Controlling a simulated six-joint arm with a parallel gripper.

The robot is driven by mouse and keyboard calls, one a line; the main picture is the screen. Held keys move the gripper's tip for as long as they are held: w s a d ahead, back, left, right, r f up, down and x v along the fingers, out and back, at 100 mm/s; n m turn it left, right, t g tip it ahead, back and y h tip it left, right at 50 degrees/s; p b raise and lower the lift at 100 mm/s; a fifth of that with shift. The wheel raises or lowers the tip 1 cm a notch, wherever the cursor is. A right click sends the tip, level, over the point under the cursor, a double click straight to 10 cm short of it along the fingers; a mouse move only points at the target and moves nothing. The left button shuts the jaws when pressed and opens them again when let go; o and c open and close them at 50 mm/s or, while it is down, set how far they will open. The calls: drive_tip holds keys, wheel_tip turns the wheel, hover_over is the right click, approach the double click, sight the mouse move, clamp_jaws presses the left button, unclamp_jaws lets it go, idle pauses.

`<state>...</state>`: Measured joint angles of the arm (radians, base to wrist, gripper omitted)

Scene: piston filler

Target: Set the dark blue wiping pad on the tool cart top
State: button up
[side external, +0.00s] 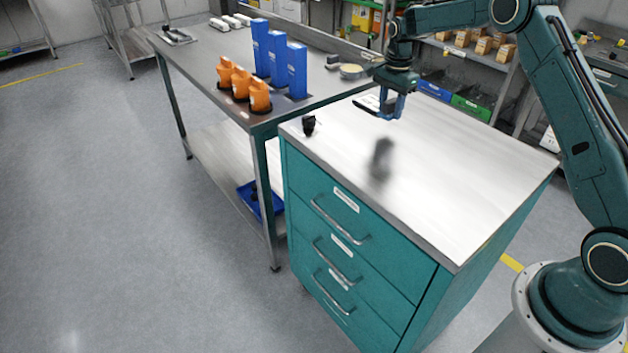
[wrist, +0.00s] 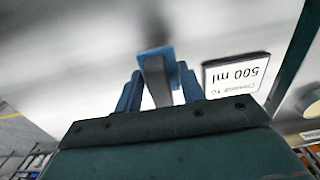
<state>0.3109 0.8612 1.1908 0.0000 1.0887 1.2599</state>
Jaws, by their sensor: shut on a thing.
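My gripper (side external: 392,103) hangs fingers down over the far part of the tool cart top (side external: 450,180). It is shut on the dark blue wiping pad (wrist: 156,78), which shows between the two blue fingers in the wrist view. In the side view the pad is hard to tell apart from the fingers. Pad and fingertips look apart from the cart top, with a dark blurred reflection or shadow on the surface below. The cart is teal with several drawers.
A "500 ml" card (wrist: 236,75) lies beside the gripper near the cart's far edge. A small black object (side external: 308,125) stands at the cart's left corner. The adjoining bench holds orange bottles (side external: 241,83) and blue blocks (side external: 297,69). The cart top's front and right are clear.

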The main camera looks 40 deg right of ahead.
sight(387, 130)
drive_tip(key=shift+f, duration=2.1)
drive_tip(key=shift+f, duration=0.15)
drive_tip(key=o, duration=0.9)
drive_tip(key=shift+o, duration=0.2)
wheel_tip(387, 130, up, 12)
drive_tip(key=shift+f, duration=0.15)
drive_tip(key=shift+r, duration=0.3)
